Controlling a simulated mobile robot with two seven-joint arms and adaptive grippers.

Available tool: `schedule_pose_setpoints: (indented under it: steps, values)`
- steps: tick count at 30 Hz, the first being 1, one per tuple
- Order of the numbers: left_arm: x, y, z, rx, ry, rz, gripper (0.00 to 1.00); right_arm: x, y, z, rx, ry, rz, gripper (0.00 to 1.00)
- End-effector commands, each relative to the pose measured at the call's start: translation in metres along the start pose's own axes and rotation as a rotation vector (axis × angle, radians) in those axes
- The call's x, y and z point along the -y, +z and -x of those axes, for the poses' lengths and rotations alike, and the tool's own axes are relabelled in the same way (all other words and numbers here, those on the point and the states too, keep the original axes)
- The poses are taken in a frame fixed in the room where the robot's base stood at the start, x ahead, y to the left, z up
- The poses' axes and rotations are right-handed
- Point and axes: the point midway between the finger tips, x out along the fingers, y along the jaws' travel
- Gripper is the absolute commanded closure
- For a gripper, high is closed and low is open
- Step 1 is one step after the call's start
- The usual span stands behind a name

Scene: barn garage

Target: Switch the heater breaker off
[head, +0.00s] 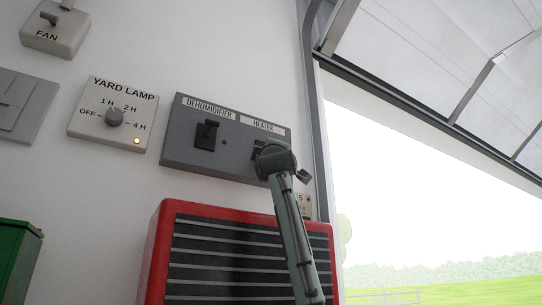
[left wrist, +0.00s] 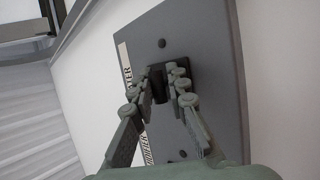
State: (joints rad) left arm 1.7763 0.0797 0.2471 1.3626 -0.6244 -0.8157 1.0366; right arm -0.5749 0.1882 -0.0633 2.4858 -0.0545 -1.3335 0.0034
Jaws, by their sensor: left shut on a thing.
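The grey breaker panel (head: 235,161) is on the white wall, with DEHUMIDIFIER and HEATER labels above two black switches. The heater breaker (head: 258,147) is at the right and mostly hidden behind my left gripper (head: 278,160). In the left wrist view, the fingers of my left gripper (left wrist: 167,76) are on both sides of the black heater lever (left wrist: 158,86) and shut on it. The lever's exact position is hard to tell behind the fingers. The dehumidifier breaker (head: 206,135) is uncovered to the left. My right gripper is in neither view.
A red louvred heater (head: 155,250) stands below the panel, behind my arm. A YARD LAMP dial (head: 114,117) with a lit amber light and a FAN switch (head: 55,28) are on the wall to the left. A green box (head: 18,262) is at lower left. An opening is at the right.

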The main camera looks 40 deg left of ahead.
Motion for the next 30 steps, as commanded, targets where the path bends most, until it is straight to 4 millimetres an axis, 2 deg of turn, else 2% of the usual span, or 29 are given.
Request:
schedule_pose_setpoints:
  steps: [11,12,17,30]
  values:
    - [-0.0002,-0.0013,0.0012,-0.003,0.006,-0.003,1.00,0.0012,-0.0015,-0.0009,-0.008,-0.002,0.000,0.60]
    - [0.0000,-0.0012,0.0012,-0.003,0.005,-0.003,0.82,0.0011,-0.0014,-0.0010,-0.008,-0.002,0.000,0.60]
    - [0.0006,-0.0008,0.0009,-0.002,0.004,-0.002,0.64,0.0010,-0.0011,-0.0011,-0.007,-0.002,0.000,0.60]
    - [0.0004,0.0002,-0.0003,0.001,-0.006,0.002,0.64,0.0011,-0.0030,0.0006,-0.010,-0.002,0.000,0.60]
